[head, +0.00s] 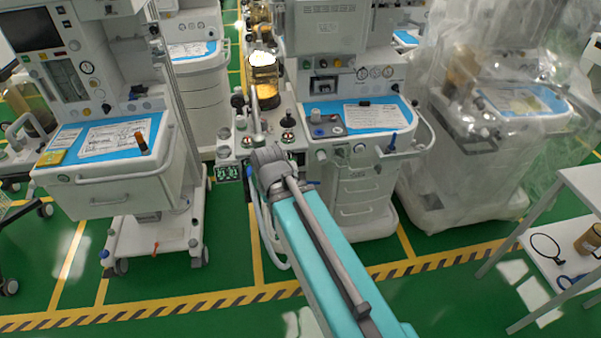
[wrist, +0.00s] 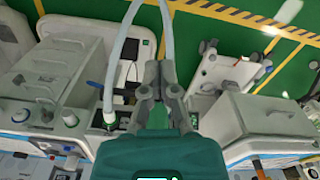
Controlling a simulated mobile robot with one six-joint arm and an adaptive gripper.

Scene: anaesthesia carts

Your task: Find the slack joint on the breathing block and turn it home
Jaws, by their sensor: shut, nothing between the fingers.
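The breathing block (head: 240,145) is on the left side of the middle cart, below a clear canister with amber contents (head: 264,82). I cannot tell which joint is slack.
Another cart (head: 115,180) stands to the left, with papers on its blue top. A plastic-wrapped cart (head: 470,150) stands to the right. A white shelf table (head: 565,235) is at the right edge. Green floor with a striped line (head: 230,299) lies open in front.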

